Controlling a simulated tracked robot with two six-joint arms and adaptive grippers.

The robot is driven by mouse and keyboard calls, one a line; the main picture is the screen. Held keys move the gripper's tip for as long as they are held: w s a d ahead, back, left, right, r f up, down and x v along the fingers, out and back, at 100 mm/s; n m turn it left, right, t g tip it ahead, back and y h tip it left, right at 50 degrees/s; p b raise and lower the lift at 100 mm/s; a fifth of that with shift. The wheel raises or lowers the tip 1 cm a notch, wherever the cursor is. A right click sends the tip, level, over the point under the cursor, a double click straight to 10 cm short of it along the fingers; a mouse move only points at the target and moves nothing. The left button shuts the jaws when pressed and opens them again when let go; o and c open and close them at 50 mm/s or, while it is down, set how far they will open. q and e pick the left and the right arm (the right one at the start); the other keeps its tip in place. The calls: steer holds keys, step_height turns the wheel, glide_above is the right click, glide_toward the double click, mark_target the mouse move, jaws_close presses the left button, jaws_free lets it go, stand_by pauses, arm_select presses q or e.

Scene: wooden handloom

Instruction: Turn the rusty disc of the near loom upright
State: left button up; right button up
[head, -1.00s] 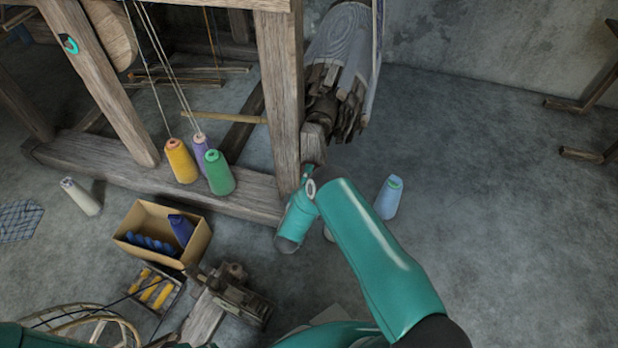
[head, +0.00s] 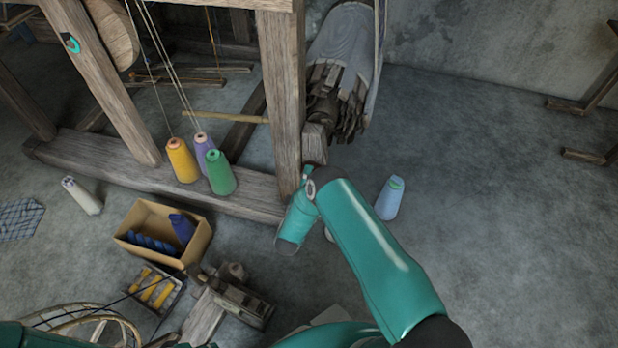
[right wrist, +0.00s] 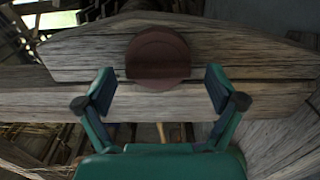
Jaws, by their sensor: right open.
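The rusty disc (right wrist: 158,54) is a round, dark red-brown plate on a weathered beam of the near loom (right wrist: 90,50) in the right wrist view. Its face is towards the camera. My right gripper (right wrist: 160,76) is open and empty, with one finger at each side of the disc. Gaps show between the fingers and the disc's rim; I cannot tell how far away it is in depth. In the head view my right arm reaches the foot of the loom's right post (head: 281,100); the disc and fingertips are hidden there. My left gripper is not in view.
A grey roll with wooden slats (head: 345,50) is behind the post. Yellow (head: 182,161), purple and green (head: 220,172) cones stand by the loom's lower beam. A pale blue cone (head: 389,199) stands right of my arm. A cardboard box (head: 192,248) is at lower left. The right floor is mostly clear.

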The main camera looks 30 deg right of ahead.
steer(key=v, duration=1.1)
steer(key=shift+a, duration=0.25)
steer(key=shift+s, duration=0.1)
steer(key=w+d+r+m, duration=0.1)
steer(key=w+d+r, duration=0.35)
steer(key=r, duration=0.25)
steer(key=s+a+f+m+g+y, duration=0.3)
steer(key=s+a+f+y, duration=0.2)
steer(key=s+a+y, duration=0.5)
steer(key=s+a+f+m+g+y, duration=0.1)
steer(key=s+a+m+g+y, duration=0.3)
steer(key=s, duration=0.4)
steer(key=s+a+f+m+g+y, duration=0.2)
steer(key=s+a+g+y, duration=0.25)
steer(key=s, duration=0.25)
step_height(320, 180, up, 32)
steer(key=p, duration=3.2)
steer(key=shift+a+h, duration=0.3)
steer(key=shift+h, duration=0.15)
